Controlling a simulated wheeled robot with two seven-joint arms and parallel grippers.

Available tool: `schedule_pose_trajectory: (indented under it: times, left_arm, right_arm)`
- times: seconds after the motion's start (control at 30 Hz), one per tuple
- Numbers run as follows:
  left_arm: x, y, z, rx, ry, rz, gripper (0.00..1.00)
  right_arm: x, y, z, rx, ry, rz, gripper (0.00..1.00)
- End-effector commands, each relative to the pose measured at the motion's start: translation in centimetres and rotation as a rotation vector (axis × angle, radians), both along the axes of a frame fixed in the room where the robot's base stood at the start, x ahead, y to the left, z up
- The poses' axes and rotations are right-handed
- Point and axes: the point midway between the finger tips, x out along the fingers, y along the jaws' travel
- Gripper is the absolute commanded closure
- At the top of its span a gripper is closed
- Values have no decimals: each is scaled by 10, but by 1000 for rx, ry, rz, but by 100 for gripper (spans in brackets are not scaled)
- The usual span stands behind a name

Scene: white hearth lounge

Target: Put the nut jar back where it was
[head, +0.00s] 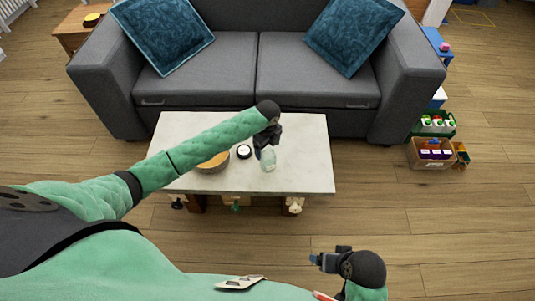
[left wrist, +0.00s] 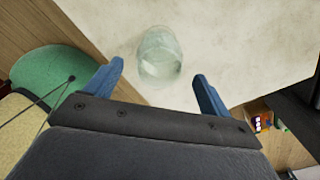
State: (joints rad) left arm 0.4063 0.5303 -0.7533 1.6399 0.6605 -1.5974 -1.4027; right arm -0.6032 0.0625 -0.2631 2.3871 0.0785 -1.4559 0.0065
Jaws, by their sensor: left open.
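The nut jar appears to be the clear, pale green glass jar (head: 269,161) on the white table, right of its middle. No nuts can be made out in it. My left gripper (head: 262,150) is above and right beside the jar, with its blue fingers apart. In the left wrist view the jar (left wrist: 160,52) stands on the pale tabletop, just beyond the gap between the open fingertips (left wrist: 158,70); I cannot tell whether they touch it. My right gripper (head: 314,258) is low, in front of the table, away from the jar; its finger opening is unclear.
On the white table (head: 310,160), a wooden bowl (head: 215,163) and a small round white item with a dark rim (head: 244,152) stand left of the jar. A grey sofa (head: 240,75) is behind. Crates with goods (head: 433,153) stand on the floor at right. The table's right end is clear.

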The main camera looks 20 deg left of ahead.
Motion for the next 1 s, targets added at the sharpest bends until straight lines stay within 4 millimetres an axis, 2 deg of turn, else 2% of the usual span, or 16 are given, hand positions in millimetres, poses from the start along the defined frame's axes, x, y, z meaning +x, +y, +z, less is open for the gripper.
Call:
schedule_pose_trajectory:
  times: [0.1,0.3,0.43,0.57,0.67,0.8,1.0]
  left_arm:
    - [1,1,23,0,-2,-1,18]
    - [1,0,50,0,-1,-1,18]
    - [0,0,59,0,0,0,18]
    - [-10,-10,56,-15,-1,21,18]
    - [-30,-29,46,-44,-6,75,18]
    - [-69,-63,32,-106,-15,200,18]
    - [-125,-103,21,-197,-20,415,18]
  right_arm:
    - [-1,3,-3,5,-1,4,18]
    - [0,7,-6,14,-12,6,18]
    - [0,7,-7,16,-13,6,18]
    - [0,7,-8,16,-13,6,18]
    - [0,7,-8,15,-13,5,18]
    - [1,6,-7,14,-13,4,18]
    - [2,6,-7,14,-15,3,18]
